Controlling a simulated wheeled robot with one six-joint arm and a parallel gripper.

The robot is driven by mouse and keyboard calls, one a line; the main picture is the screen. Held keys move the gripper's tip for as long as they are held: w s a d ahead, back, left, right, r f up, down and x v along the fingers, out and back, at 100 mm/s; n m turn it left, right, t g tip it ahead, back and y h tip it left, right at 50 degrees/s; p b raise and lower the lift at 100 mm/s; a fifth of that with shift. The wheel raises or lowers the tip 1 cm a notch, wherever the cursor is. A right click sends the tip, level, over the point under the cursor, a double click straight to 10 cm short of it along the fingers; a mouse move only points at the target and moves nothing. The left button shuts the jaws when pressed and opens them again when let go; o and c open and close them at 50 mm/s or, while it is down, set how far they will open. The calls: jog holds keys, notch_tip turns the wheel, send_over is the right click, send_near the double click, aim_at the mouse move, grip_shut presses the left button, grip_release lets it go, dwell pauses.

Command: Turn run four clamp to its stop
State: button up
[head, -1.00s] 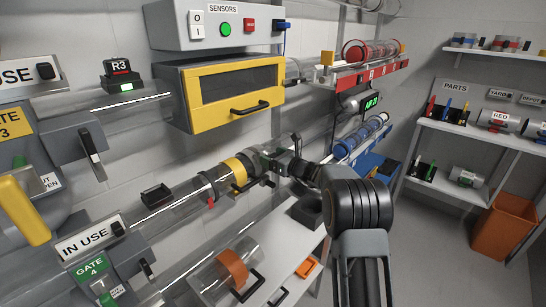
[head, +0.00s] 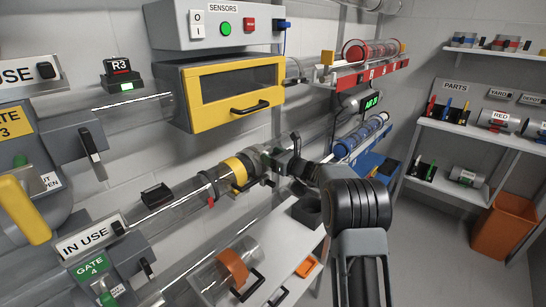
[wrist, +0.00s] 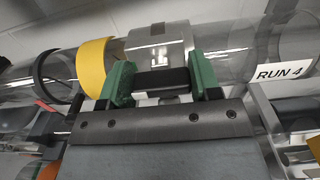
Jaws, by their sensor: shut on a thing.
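The clear run four tube (head: 180,213) slants up to the right along the wall in the head view. The wrist view shows its RUN 4 label (wrist: 284,73) at right and a yellow ring (wrist: 94,67) at left. The yellow ring also shows in the head view (head: 237,169). Between them a grey clamp band surrounds the tube, with a dark clamp handle (wrist: 174,79) facing me. My gripper (wrist: 166,82) is shut on this handle, one green finger on each side. In the head view my gripper (head: 284,167) is at the tube, partly hidden by my arm.
A yellow-framed box (head: 240,92) hangs above the tube. Below is a white bench (head: 290,240) with an orange-banded clear tube (head: 232,268). An orange bin (head: 502,226) and parts shelves (head: 440,185) stand at right. The floor between is clear.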

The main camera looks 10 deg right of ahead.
jog(key=shift+f+b, duration=0.15)
jog(key=shift+b, duration=0.3)
jog(key=shift+f+n+b, duration=0.1)
jog(key=shift+n+b, duration=0.4)
jog(key=n+b, duration=0.2)
jog(key=b, duration=0.2)
jog(key=shift+f, duration=0.15)
jog(key=n+b, duration=0.5)
jog(key=b, duration=0.2)
jog(key=shift+s+a+n+b, duration=0.1)
jog(key=shift+n+b, duration=0.25)
jog(key=shift+n, duration=0.05)
jog(key=n+b, duration=0.5)
jog(key=b, duration=0.1)
jog(key=shift+n+b, duration=1.65)
jog(key=shift+n, duration=0.35)
jog(key=o, duration=0.9)
